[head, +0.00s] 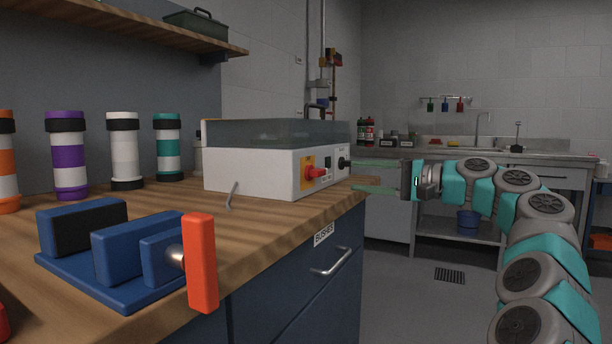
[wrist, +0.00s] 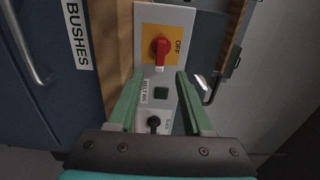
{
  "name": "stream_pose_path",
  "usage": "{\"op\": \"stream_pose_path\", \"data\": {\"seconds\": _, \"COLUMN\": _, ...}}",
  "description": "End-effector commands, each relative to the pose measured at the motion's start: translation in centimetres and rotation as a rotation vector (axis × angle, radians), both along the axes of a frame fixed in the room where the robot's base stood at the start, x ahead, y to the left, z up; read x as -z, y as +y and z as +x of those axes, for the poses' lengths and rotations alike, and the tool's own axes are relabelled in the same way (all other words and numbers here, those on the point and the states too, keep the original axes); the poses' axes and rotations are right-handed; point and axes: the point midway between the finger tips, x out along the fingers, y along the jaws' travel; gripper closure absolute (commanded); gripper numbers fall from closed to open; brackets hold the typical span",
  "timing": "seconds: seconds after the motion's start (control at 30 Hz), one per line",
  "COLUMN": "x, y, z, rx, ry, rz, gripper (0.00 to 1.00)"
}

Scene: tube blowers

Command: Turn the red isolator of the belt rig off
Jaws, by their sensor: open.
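The belt rig (head: 250,170) is a white box with a clear cover, standing on the wooden bench. Its red isolator (head: 316,173) sits on a yellow plate at the end of the front face; the wrist view shows the red handle (wrist: 160,50) too. There the handle's long axis runs up and down the picture, and the word OFF is printed to its right, so the handle does not point at it. My gripper (head: 354,175) is open and empty, at the rig's right end. In the wrist view its fingertips (wrist: 160,76) stand either side below the handle, apart from it.
A bent metal rod (head: 232,195) stands before the rig. A blue vice-like fixture with an orange handle (head: 203,262) is nearer. Floor right of the bench is free.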

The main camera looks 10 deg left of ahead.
Motion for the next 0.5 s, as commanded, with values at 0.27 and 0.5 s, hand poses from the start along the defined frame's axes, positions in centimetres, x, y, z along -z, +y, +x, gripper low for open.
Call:
{"op": "stream_pose_path", "data": {"seconds": 0.27, "x": 0.0, "y": 1.3, "z": 0.6, "rx": 0.001, "ry": -0.001, "rz": 0.003, "gripper": 0.5}}
{"op": "stream_pose_path", "data": {"seconds": 0.5, "x": 0.2, "y": 4.6, "z": 1.8, "rx": 0.001, "ry": 0.001, "rz": 0.0, "gripper": 0.5}}
